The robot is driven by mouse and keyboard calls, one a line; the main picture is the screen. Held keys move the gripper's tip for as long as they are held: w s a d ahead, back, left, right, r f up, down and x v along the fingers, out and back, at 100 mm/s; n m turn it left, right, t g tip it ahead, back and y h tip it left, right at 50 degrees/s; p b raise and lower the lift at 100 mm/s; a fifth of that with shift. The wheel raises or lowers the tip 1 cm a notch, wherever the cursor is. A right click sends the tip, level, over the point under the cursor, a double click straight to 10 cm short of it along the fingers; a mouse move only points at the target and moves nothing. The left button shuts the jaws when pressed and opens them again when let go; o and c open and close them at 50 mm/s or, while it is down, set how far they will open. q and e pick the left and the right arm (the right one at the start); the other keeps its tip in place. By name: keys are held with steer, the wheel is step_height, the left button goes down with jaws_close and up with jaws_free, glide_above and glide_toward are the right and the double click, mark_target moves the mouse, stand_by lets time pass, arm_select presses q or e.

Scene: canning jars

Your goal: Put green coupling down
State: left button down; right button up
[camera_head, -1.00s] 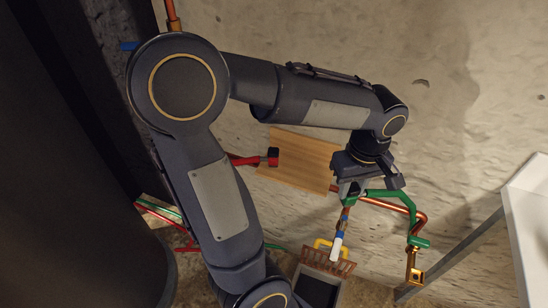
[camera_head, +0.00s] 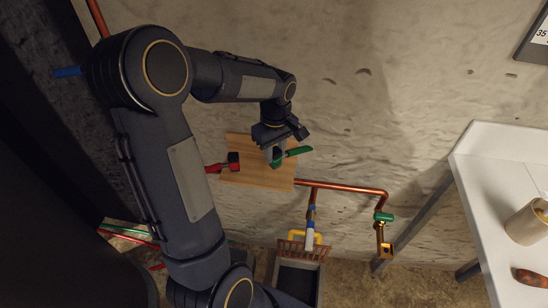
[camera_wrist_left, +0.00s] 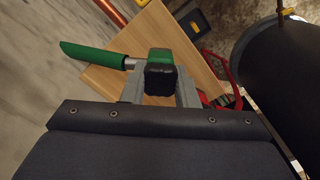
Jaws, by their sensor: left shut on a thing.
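My left gripper (camera_head: 277,160) is shut on a green piece, which I take for the green coupling (camera_head: 297,152). It is held above or in front of the right side of a wooden board (camera_head: 262,180); contact cannot be told. In the left wrist view, a green and black block (camera_wrist_left: 160,72) of this piece sits between the fingers. A long green sleeve (camera_wrist_left: 92,54) sticks out to the left, joined by a short grey shaft. The board (camera_wrist_left: 108,92) shows behind it. The right gripper is not in view.
A red piece (camera_head: 215,168) with a black end lies at the board's left. A copper pipe (camera_head: 345,189) runs right from the board to another green fitting (camera_head: 384,216). A grey bin (camera_head: 297,284) stands below. A white table (camera_head: 490,190) is at right.

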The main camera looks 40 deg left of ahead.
mark_target(274, 160)
arm_select(q)
steer(key=shift+w+a+f, duration=0.3)
steer(key=shift+a+f, duration=0.05)
steer(key=shift+f, duration=0.15)
steer(key=f, duration=0.3)
steer(key=shift+w+a+f, duration=0.2)
steer(key=shift+f, duration=0.15)
steer(key=shift+f+b, duration=0.35)
steer(key=shift+b, duration=0.05)
steer(key=c, duration=1.1)
jaws_free()
